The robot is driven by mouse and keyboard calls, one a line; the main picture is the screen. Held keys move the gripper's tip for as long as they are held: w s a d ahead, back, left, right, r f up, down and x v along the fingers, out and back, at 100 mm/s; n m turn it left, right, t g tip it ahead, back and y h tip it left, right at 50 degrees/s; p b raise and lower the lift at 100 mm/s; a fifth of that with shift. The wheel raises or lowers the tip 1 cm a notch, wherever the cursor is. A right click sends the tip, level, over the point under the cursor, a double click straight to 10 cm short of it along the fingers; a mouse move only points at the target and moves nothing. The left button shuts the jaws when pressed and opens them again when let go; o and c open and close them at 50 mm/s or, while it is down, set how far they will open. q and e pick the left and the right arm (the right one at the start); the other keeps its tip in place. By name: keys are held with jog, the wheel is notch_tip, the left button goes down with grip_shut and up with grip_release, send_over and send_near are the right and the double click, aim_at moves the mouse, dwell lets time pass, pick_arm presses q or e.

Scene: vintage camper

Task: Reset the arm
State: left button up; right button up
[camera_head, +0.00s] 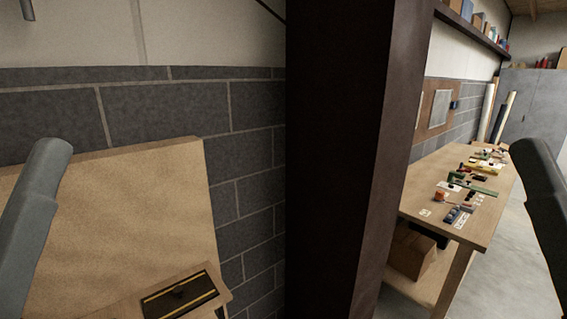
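A grey link of my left arm (38,215) rises at the left edge, in front of a tan board. A dark link of my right arm (545,205) rises at the right edge, beside the workbench. Neither gripper can be made out in the head view, so their fingers and anything in them are hidden. Small dark pieces show at the top edge, too cut off to identify.
A dark brown post (340,160) stands in the middle. A workbench (480,215) with several small items runs along the wall at right, a cardboard box (412,252) beneath it. A large tan board (120,220) leans at left, near a black-and-yellow mat (180,296). Floor shows at lower right.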

pick_arm(q)
notch_tip(320, 180, up, 28)
jog(key=p, duration=2.4)
jog(key=shift+p, duration=0.35)
jog(key=o, duration=0.3)
jog(key=shift+f, duration=0.15)
